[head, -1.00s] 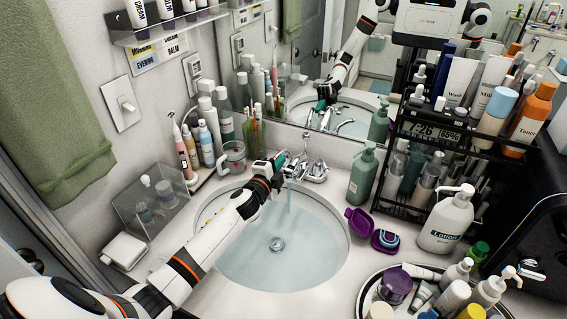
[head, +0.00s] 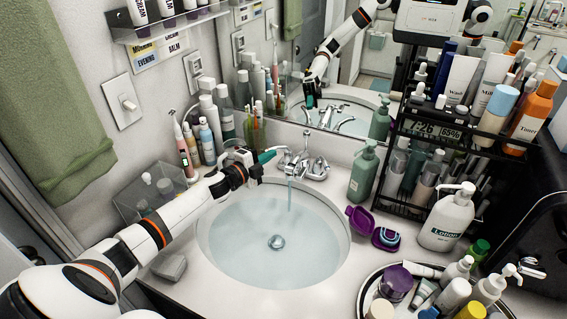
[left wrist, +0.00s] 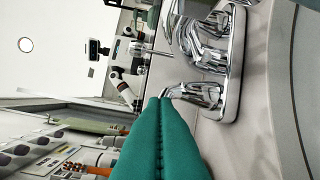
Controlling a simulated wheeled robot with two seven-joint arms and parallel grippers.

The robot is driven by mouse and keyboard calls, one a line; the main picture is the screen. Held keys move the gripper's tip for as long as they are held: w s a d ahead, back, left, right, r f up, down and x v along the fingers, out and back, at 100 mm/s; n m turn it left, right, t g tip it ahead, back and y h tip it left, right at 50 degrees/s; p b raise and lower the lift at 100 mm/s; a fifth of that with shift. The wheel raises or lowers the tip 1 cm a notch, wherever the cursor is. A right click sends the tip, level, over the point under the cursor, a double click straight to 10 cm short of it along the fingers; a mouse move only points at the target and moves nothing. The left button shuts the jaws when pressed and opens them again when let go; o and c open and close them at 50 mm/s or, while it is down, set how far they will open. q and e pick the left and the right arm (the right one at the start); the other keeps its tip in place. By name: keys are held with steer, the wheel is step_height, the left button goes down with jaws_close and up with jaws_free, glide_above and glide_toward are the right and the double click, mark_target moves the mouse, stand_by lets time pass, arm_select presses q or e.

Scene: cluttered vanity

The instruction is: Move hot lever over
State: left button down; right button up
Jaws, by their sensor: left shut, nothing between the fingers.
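The chrome faucet (head: 299,165) stands behind the sink, and a thin stream of water (head: 290,196) falls from its spout. Its left lever, taken as the hot one, is beside my left fingertips in the head view. My left gripper (head: 266,157) is shut and empty, its teal fingers pressed together and pointing at the faucet. In the left wrist view the closed fingertips (left wrist: 160,103) are right by a chrome lever (left wrist: 196,94); I cannot tell whether they touch. The other lever (head: 318,168) is to the right. My right gripper is out of view, apart from any mirror reflection.
The sink basin (head: 225,250) holds water. Bottles and a toothbrush cup crowd the counter left of the faucet. A green pump bottle (head: 362,174), a purple case (head: 360,219) and a black shelf (head: 405,205) stand to the right. A small grey block (head: 169,267) lies near my forearm.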

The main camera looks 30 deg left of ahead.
arm_select(q)
steer(key=shift+w+a+f+b, duration=0.1)
steer(key=shift+w+a+b, duration=0.15)
steer(key=shift+a, duration=0.3)
steer(key=shift+w+a+b, duration=0.1)
steer(key=shift+a+b, duration=0.15)
steer(key=shift+a, duration=0.3)
steer(key=shift+w+a, duration=0.2)
steer(key=shift+a, duration=0.15)
steer(key=shift+w+a+r, duration=0.15)
steer(key=shift+a+r, duration=0.1)
steer(key=shift+a, duration=0.1)
steer(key=shift+w+a+r+b, duration=0.1)
steer(key=shift+a+r+b, duration=0.1)
steer(key=shift+r+b, duration=0.1)
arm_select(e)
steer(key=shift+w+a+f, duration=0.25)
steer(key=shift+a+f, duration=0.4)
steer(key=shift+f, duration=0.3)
arm_select(q)
steer(key=shift+a+r, duration=0.1)
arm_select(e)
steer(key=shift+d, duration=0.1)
arm_select(q)
step_height(320, 180, up, 9)
steer(key=d, duration=0.1)
steer(key=shift+p, duration=0.3)
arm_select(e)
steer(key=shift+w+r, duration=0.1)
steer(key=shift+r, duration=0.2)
